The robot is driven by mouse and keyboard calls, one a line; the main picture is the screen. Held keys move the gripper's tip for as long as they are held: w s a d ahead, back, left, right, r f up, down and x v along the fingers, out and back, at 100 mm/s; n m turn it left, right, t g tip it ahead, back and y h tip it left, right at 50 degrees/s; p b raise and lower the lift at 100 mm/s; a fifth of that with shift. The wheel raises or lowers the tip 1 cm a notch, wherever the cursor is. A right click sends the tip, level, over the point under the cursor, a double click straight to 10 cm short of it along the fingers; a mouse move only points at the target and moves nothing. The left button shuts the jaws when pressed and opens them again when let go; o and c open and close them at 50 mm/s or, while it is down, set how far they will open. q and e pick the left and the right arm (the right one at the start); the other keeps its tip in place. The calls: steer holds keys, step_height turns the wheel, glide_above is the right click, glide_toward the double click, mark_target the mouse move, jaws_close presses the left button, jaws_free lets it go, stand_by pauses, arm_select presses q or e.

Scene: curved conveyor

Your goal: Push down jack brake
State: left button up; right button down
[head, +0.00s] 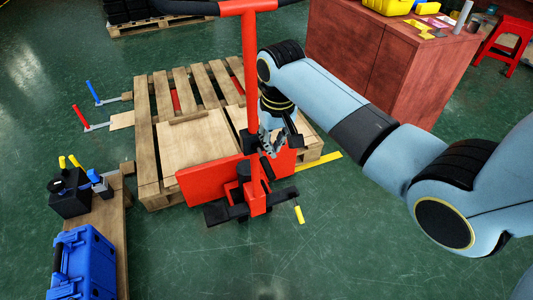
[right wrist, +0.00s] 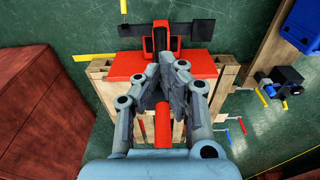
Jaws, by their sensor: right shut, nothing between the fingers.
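A red pallet jack (head: 220,182) stands upright at the near end of a wooden pallet, with its tall red handle (head: 249,75) rising in the middle. A small yellow-tipped pedal (head: 299,214), which looks like the brake, sticks out low at the jack's right; it also shows at the top of the right wrist view (right wrist: 124,7). My right gripper (head: 271,146) is shut and empty, close to the handle and above the jack's red body, up and left of the pedal and apart from it. In the right wrist view, its fingers (right wrist: 169,62) hide part of the handle. My left gripper is out of view.
The wooden pallet (head: 145,150) lies behind the jack. A red-brown cabinet (head: 385,55) stands at the back right. A bench at the left holds a blue case (head: 85,262) and a black device (head: 68,195). Green floor is clear right of the pedal.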

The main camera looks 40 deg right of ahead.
steer(key=r, duration=0.3)
steer(key=shift+s+a+r, duration=0.1)
steer(key=shift+s+r, duration=0.1)
stand_by(0.3)
steer(key=s+f+n, duration=0.1)
steer(key=s+f, duration=1)
steer(key=s, duration=0.3)
steer(key=s+f+n, duration=0.1)
steer(key=s+f, duration=1.1)
steer(key=s, duration=0.3)
steer(key=s+d+f+n, duration=0.1)
steer(key=s+f, duration=1)
steer(key=s, duration=0.4)
steer(key=shift+f+h, duration=0.3)
steer(key=shift+f, duration=0.05)
